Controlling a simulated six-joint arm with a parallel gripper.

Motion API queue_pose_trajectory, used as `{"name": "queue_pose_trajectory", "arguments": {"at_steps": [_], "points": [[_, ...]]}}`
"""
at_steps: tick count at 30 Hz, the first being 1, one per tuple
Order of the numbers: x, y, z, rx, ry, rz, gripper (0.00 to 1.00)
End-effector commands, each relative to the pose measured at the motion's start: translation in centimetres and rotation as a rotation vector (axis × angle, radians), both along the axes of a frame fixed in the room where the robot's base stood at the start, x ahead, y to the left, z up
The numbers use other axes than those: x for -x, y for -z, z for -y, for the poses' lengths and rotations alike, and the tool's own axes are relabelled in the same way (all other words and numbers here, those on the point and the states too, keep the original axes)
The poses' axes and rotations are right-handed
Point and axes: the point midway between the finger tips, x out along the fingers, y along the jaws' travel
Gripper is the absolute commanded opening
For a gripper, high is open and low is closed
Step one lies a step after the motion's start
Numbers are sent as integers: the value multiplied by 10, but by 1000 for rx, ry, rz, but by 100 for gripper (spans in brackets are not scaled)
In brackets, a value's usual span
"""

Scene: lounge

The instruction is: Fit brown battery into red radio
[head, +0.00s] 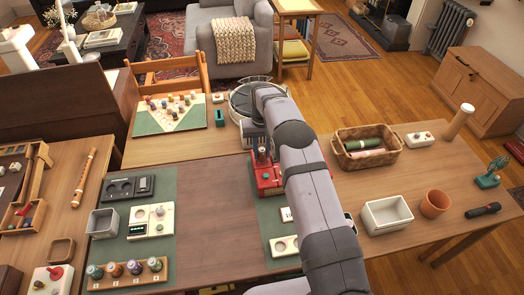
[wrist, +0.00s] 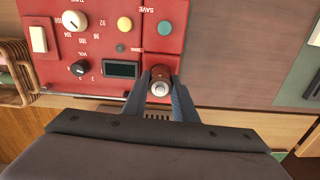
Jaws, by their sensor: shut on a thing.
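The red radio (head: 268,184) stands near the middle of the table, partly hidden by my arm. In the wrist view the radio (wrist: 105,45) shows a tuning dial, a volume knob, a small dark display, and yellow and teal buttons. My gripper (wrist: 161,80) is shut on the brown battery (wrist: 160,88), whose pale metal end faces the camera. The battery is at the radio's right part, below the teal button. Its lower end is hidden, so I cannot tell whether it is in a socket or above it.
A wooden rack (head: 128,283) with several batteries is at front left. A green-and-white board (head: 148,122) with several small pieces is at back left. A wicker basket (head: 388,158), a white bin (head: 370,222) and a terracotta pot (head: 435,205) stand to the right. The brown table centre (head: 212,200) is clear.

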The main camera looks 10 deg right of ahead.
Motion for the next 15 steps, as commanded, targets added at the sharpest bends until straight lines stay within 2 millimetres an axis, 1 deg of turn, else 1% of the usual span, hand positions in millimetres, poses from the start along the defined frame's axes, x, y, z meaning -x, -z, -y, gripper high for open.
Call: {"name": "queue_pose_trajectory", "arguments": {"at_steps": [15], "points": [[0,12,0,0,0,1,0]]}}
